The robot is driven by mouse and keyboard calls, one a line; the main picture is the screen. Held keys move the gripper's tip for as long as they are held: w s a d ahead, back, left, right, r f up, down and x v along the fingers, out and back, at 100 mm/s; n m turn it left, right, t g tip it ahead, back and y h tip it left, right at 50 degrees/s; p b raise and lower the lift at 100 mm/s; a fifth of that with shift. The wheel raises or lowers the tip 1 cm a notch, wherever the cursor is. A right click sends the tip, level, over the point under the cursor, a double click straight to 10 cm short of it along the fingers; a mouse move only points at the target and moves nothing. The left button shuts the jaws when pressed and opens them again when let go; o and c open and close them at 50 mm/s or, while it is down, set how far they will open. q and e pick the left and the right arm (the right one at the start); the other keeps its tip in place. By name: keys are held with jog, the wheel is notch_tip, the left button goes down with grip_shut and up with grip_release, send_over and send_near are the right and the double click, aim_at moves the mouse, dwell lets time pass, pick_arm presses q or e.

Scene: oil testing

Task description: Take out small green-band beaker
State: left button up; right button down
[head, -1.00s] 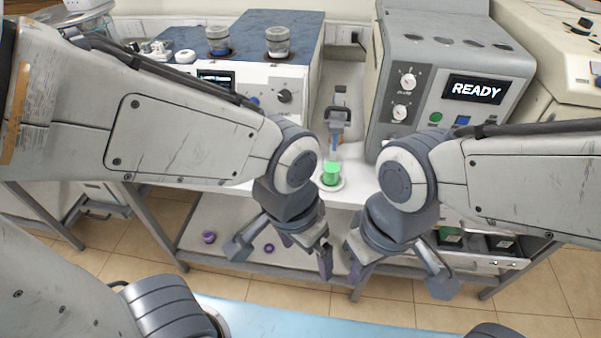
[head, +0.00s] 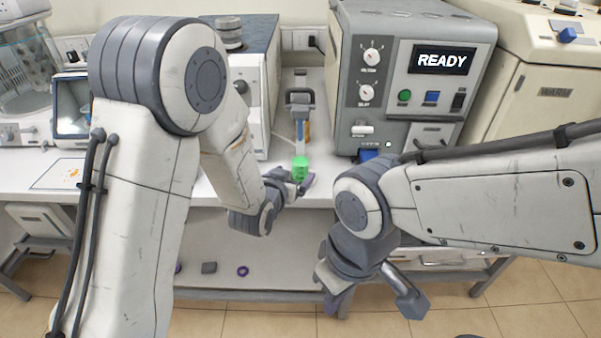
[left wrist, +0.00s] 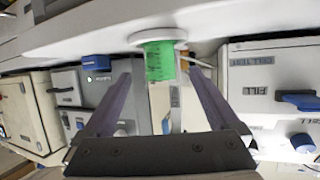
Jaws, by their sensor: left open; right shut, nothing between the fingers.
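The small green-band beaker (head: 300,166) stands at the front of the white counter, in front of a grey-handled stand. In the left wrist view the beaker (left wrist: 160,60) appears upside down on a small white round base (left wrist: 157,35). My left gripper (head: 300,182) is open and level, reaching in close to the beaker. In its wrist view the beaker lies between the fingers' lines, near the tips. I cannot tell whether either finger touches it. My right gripper (head: 335,300) is shut and empty, low in front of the counter's edge.
A grey machine (head: 410,80) showing READY stands right of the beaker. The grey-handled stand (head: 300,100) rises just behind it, and a blue-topped white unit (head: 255,70) stands to the left. A lower shelf holds a purple ring (head: 243,271) and small parts.

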aim_at(303, 162)
pick_arm(q)
jog(key=x, duration=0.3)
jog(key=shift+w, duration=0.1)
jog(key=x, duration=0.1)
jog(key=p+x, duration=0.1)
jog(key=x, duration=0.1)
jog(key=p+x, duration=0.1)
jog(key=shift+w+d+r, duration=0.2)
jog(key=shift+w+r, duration=0.05)
jog(key=shift+w, duration=0.25)
jog(key=shift+w+f, duration=0.15)
jog(key=shift+w, duration=0.1)
grip_shut()
jog(key=shift+d, duration=0.1)
